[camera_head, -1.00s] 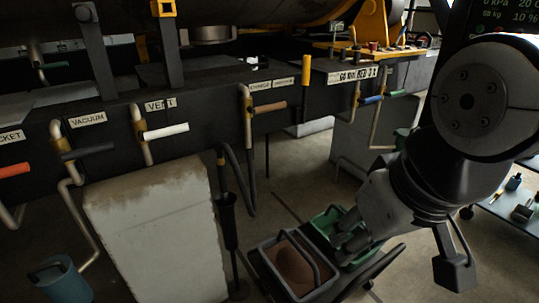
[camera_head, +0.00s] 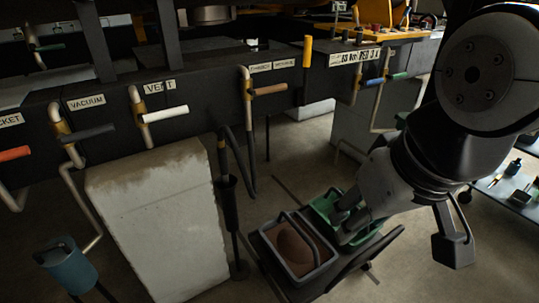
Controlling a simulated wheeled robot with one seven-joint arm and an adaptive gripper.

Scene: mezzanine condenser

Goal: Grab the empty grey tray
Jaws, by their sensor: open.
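A grey tray (camera_head: 268,238) with a raised handle sits low in the middle of the view, on a dark stand or cart. It is not empty: a rounded brown mass (camera_head: 294,247) fills much of it. A green tray (camera_head: 318,207) sits just behind it to the right. My gripper (camera_head: 346,219) reaches down from the right, with its open fingers over or at the green tray and to the right of the grey one. The fingers hide part of the green tray. I cannot tell whether they touch it. I see no clearly empty grey tray.
A stained pale block (camera_head: 155,220) stands left of the trays, with a dark upright rod (camera_head: 229,205) between. A blue bucket (camera_head: 68,268) is at lower left. Valve handles, including a white one (camera_head: 164,114), stick out above. A low table (camera_head: 510,190) holds small items at right.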

